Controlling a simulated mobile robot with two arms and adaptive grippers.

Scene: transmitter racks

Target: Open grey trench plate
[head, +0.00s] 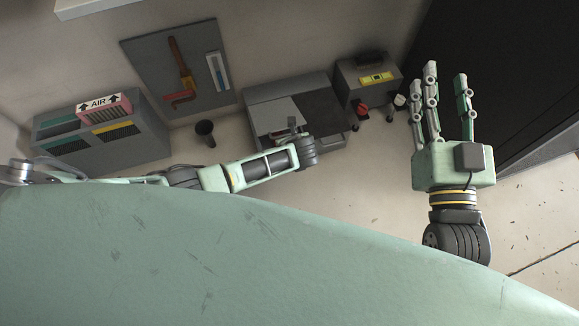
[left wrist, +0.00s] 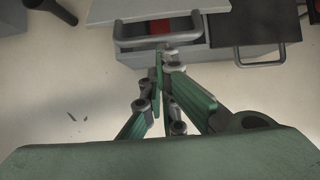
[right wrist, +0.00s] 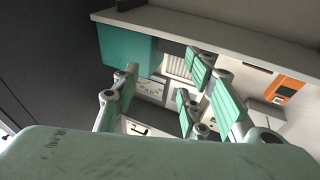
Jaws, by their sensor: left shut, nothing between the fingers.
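The light grey trench plate (head: 272,113) lies on the grey trench box at the back centre, beside a dark plate (head: 319,104). In the left wrist view the grey plate (left wrist: 150,10) has a bar handle (left wrist: 125,42) on its near edge, and a gap with something red shows by it. My left gripper (head: 293,124) is at that near edge, mostly hidden by its arm. Its green fingers (left wrist: 164,62) are shut and empty, close to the handle; contact is unclear. My right gripper (head: 438,85) is raised at the right, fingers spread and empty.
A vented cabinet with an AIR sign (head: 103,105) stands left, and a dark cup (head: 205,130) near the wall. A tool board (head: 182,65) is behind. A small box with a yellow level (head: 376,77) stands right of the trench box. Floor in front is clear.

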